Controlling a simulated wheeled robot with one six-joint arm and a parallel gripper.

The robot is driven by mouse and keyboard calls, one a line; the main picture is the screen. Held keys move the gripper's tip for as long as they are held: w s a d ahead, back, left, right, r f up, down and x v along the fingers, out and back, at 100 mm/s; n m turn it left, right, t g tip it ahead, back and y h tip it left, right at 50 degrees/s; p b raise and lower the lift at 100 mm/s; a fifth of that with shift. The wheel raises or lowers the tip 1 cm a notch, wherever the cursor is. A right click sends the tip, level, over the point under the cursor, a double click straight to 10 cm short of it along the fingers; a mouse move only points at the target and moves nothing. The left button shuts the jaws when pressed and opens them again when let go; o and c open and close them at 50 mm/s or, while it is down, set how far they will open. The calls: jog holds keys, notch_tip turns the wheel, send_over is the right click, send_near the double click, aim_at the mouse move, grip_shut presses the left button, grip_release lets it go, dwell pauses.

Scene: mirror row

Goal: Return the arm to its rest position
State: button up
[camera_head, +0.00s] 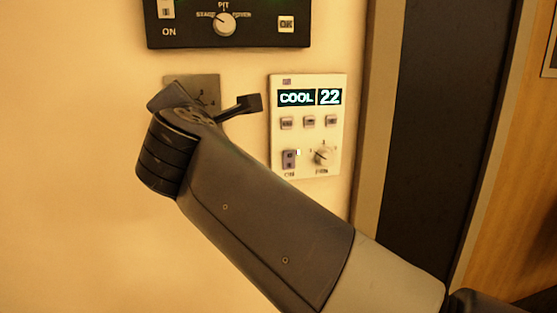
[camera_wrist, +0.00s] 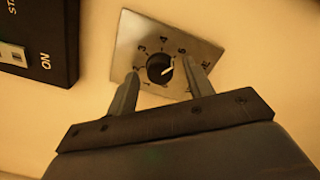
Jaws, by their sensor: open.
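My gripper (camera_wrist: 160,72) is open in the wrist view, with its two fingers apart and nothing held between them. Between the fingertips a small round black knob (camera_wrist: 158,70) with a pale pointer line shows on a square metal plate (camera_wrist: 126,42) with numbers around it. Gaps show between the knob and both fingers; how far the tips are from the plate is unclear. In the head view my arm reaches from the lower right up to the wall, and a dark finger of my gripper (camera_head: 240,105) shows beside the plate (camera_head: 206,84). The knob is hidden there.
A white control panel (camera_head: 338,130) reading COOL 22, with buttons, a switch and a dial, is close right of my gripper. A black panel (camera_head: 262,40) with a dial is above. A dark door-like panel (camera_head: 430,130) stands at right. Bare wall lies at left.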

jog(key=v, duration=1.1)
jog(key=w+a+n+p, duration=0.1)
jog(key=w+n+p, duration=0.4)
jog(key=n, duration=0.6)
jog(key=w+a+n+p, duration=0.1)
jog(key=w+n+p, duration=0.4)
jog(key=n+p, duration=0.3)
jog(key=shift+w+a+n, duration=0.15)
jog(key=shift+w+n, duration=0.2)
jog(key=shift+n, duration=1.65)
